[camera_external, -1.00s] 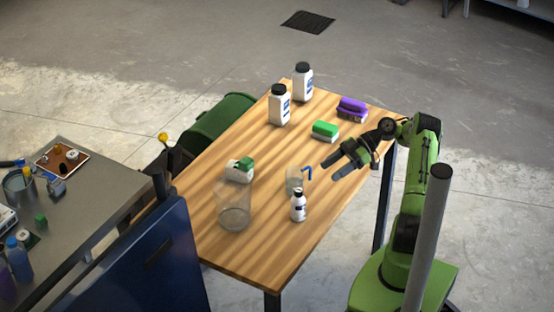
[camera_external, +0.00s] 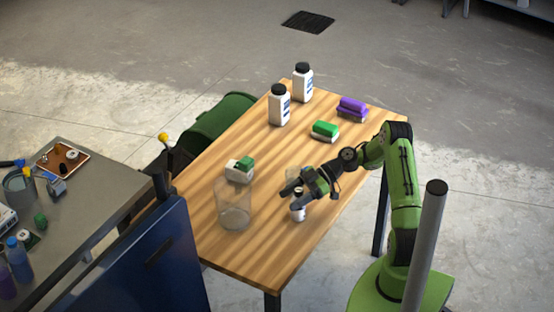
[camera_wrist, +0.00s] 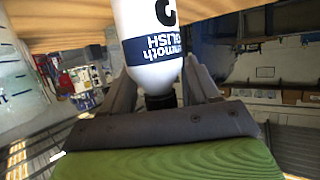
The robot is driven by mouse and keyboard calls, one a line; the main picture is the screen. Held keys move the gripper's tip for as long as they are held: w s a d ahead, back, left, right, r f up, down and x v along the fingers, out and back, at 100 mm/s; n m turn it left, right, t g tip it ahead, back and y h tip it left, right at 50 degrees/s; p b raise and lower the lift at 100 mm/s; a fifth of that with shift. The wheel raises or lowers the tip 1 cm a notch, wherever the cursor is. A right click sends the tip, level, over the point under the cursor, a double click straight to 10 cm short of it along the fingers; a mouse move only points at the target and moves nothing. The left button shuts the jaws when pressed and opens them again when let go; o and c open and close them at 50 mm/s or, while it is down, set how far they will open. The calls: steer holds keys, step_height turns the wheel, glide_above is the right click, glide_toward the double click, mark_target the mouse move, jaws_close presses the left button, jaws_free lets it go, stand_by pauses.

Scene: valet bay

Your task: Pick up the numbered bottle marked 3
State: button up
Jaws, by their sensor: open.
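A small white bottle (camera_external: 298,215) with a dark cap stands on the wooden table near its front right edge. In the wrist view the bottle (camera_wrist: 153,72) fills the top centre, cap downward in the picture, with a dark blue label band and part of a black numeral cut off by the frame edge. I cannot read the whole numeral. My gripper (camera_external: 290,196) is open at the bottle's upper part and hides some of it. In the wrist view my gripper's fingers (camera_wrist: 162,85) are on either side of the cap and neck, not closed on them.
Two larger white bottles (camera_external: 279,106) (camera_external: 303,84) stand at the back. Green (camera_external: 325,130) and purple (camera_external: 351,107) brushes or sponges lie farther right; another green-white one (camera_external: 240,170) lies left.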

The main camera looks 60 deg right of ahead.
jaws_close()
stand_by(0.3)
